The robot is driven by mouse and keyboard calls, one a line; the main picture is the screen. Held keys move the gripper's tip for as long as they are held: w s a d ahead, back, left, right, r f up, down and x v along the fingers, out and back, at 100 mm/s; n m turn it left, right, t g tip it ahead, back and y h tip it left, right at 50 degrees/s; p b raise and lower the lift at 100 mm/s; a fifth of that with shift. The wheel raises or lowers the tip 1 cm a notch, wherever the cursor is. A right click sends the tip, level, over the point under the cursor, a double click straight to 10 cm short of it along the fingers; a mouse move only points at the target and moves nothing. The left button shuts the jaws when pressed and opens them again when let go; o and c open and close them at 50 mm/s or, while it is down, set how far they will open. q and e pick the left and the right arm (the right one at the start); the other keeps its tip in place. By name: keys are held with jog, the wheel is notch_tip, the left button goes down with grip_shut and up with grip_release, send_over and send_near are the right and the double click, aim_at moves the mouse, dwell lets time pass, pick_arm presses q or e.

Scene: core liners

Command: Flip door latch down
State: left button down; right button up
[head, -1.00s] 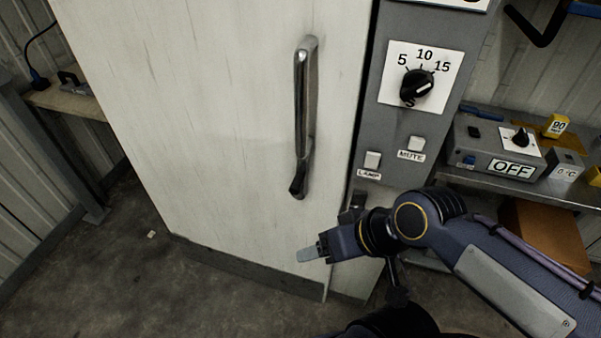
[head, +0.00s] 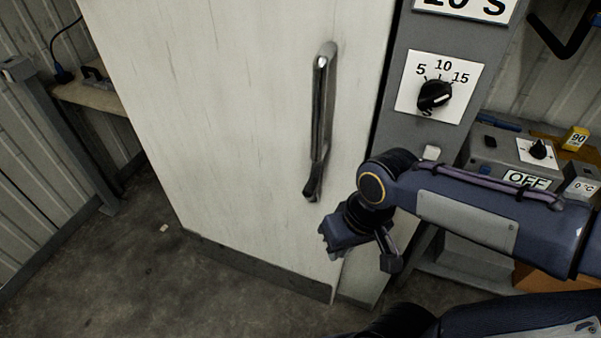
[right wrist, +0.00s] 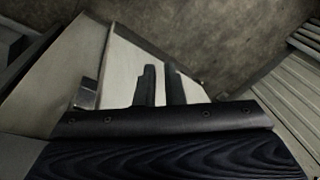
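The white door (head: 230,120) fills the middle of the head view and looks closed, with a long upright metal handle (head: 322,125). My right gripper (head: 328,236) is low beside the door's right edge, below the handle and apart from it. In the right wrist view its two dark fingers (right wrist: 160,86) stand a narrow gap apart with nothing between them. A small metal block (right wrist: 86,94), perhaps the latch, shows left of the fingers. In the head view the latch area is hidden behind my right wrist. My left gripper is out of view.
A grey control panel with a black dial (head: 435,95) stands right of the door. A shelf on the right holds a grey box with an OFF display (head: 527,180). A small bench (head: 90,95) is at the left. The floor before the door is clear.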

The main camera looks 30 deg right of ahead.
jog(key=w+g+h, duration=0.1)
jog(key=w+d+f+g+h+p, duration=0.1)
jog(key=w+h, duration=0.1)
jog(key=w+f+n+g+h, duration=0.1)
jog(key=h, duration=0.1)
jog(key=shift+w+d, duration=0.2)
jog(key=shift+w, duration=0.2)
grip_shut()
jog(key=n+t+h+p, duration=0.2)
jog(key=n+t+h, duration=0.15)
jog(key=h, duration=0.65)
send_near(311, 183)
jog(key=s+d+f, duration=0.2)
jog(key=s, duration=0.1)
jog(key=w+a+n+t+h+p, duration=0.1)
jog(key=w+a+t+h, duration=0.1)
jog(key=w+a+t, duration=0.2)
jog(key=a+t, duration=0.2)
jog(key=a, duration=0.1)
jog(key=shift+w+t+h, duration=0.3)
jog(key=shift+t, duration=0.05)
jog(key=shift+d+r, duration=0.1)
jog(key=shift+d, duration=0.05)
